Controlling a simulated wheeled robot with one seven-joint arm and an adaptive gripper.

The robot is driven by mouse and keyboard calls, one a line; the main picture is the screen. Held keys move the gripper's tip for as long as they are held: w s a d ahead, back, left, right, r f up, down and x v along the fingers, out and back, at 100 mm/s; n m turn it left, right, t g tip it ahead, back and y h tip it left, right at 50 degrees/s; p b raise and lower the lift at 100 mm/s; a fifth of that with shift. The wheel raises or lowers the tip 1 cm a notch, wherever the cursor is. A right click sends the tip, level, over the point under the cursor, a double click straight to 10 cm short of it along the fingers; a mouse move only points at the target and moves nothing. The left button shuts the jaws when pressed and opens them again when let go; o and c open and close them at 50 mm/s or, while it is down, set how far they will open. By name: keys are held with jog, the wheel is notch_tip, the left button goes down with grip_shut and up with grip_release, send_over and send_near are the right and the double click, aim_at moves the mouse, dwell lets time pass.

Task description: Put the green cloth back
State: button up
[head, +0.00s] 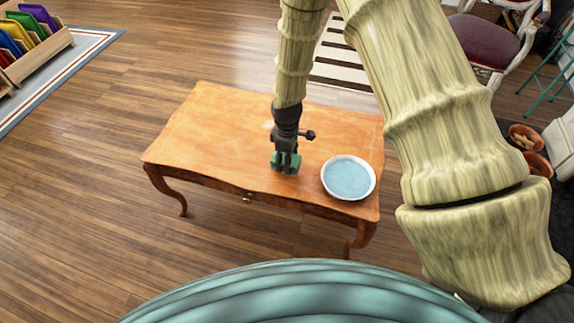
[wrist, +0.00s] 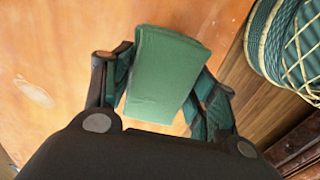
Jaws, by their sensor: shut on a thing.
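The green cloth (wrist: 165,65) is a folded block in the wrist view, between the two fingers of my gripper (wrist: 160,85). My gripper is shut on it. In the head view my gripper (head: 286,163) points down over the front middle of the wooden table (head: 215,130), with a bit of green at its fingertips. I cannot tell whether the cloth touches the tabletop.
A white-rimmed dish with a pale blue inside (head: 348,178) stands on the table right of my gripper. The table's left part is clear. A rack of coloured items (head: 30,35) stands at the far left. A red-seated chair (head: 490,40) is at the upper right.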

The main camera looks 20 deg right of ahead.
jog(key=shift+f, duration=1.7)
jog(key=shift+f, duration=0.1)
jog(key=o, duration=0.9)
notch_tip(320, 180, up, 12)
jog(key=shift+r+p, duration=0.15)
jog(key=shift+p, duration=0.15)
